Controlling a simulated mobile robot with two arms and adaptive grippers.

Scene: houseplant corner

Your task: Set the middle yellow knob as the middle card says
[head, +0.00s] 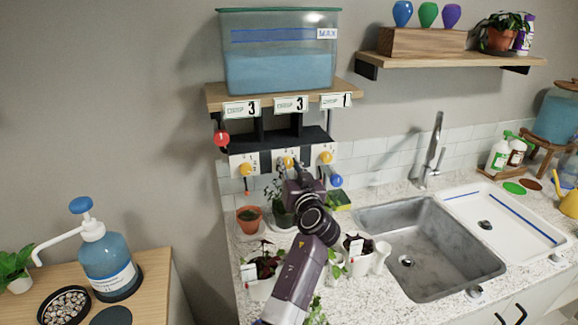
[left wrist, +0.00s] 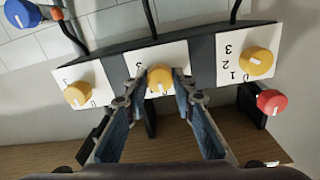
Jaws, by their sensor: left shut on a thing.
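The middle yellow knob (head: 288,161) sits on the white dial panel under the shelf. In the left wrist view the middle knob (left wrist: 160,78) is between my fingertips, and most of its scale is hidden by the fingers. My left gripper (head: 294,170) comes up from below and is shut on this knob. The middle card (head: 291,104) on the shelf edge reads 3. The other yellow knobs (head: 245,169) (head: 326,157) stand to either side, apart from my gripper. My right gripper is not in view.
A red knob (head: 221,138) and a blue knob (head: 336,181) flank the panel. The blue water tank (head: 280,72) stands on the shelf above. Potted plants (head: 249,220) stand below, close to my arm. The sink (head: 425,250) is to the right.

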